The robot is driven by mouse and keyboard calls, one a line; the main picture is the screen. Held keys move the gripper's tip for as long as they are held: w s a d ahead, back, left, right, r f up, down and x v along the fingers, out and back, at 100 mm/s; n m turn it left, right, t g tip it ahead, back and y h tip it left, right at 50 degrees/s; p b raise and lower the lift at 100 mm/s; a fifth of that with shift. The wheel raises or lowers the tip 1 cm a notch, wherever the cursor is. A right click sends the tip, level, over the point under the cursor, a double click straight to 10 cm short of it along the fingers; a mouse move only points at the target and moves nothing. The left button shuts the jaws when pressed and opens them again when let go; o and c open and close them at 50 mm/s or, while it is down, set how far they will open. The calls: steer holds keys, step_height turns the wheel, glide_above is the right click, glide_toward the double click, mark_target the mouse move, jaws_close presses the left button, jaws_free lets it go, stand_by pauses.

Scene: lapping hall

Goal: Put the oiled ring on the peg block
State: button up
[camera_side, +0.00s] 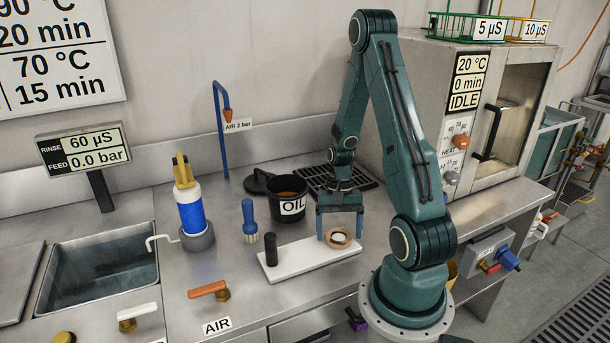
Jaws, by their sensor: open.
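The ring (338,238) is tan and lies flat at the right end of a long white block (305,258). I take this for the peg block: a dark upright peg (271,249) stands at its left end, apart from the ring. I cannot tell whether anything sits inside the ring, or whether its surface is oiled. My gripper (340,231) points down over the ring. Its two blue fingers are open, one on each side of the ring in this view. I cannot tell whether they touch it.
A black pot marked OIL (289,207) stands behind the block, close to my gripper. A blue brush (249,218) stands left of the pot. A blue and white bottle (189,207) and a sink (97,272) are farther left. A dark grate (336,180) lies behind my gripper.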

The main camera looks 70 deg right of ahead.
steer(key=shift+f, duration=0.15)
steer(key=v, duration=1.4)
steer(key=shift+a, duration=0.15)
stand_by(0.3)
steer(key=w+a+r+n+t+h, duration=0.1)
steer(key=w+a+r+n+h, duration=0.15)
steer(key=a+r, duration=0.3)
steer(key=w+a+r+n+t+h, duration=0.1)
steer(key=w+a+r+n, duration=0.1)
steer(key=a+r+n, duration=0.4)
steer(key=s+a+r+n+t, duration=0.2)
steer(key=s+a, duration=0.1)
steer(key=a, duration=0.4)
steer(key=s+a+r+n+t, duration=0.2)
steer(key=s+a+n, duration=0.1)
steer(key=a, duration=0.4)
steer(key=shift+s+t, duration=0.15)
steer(key=shift+t, duration=0.25)
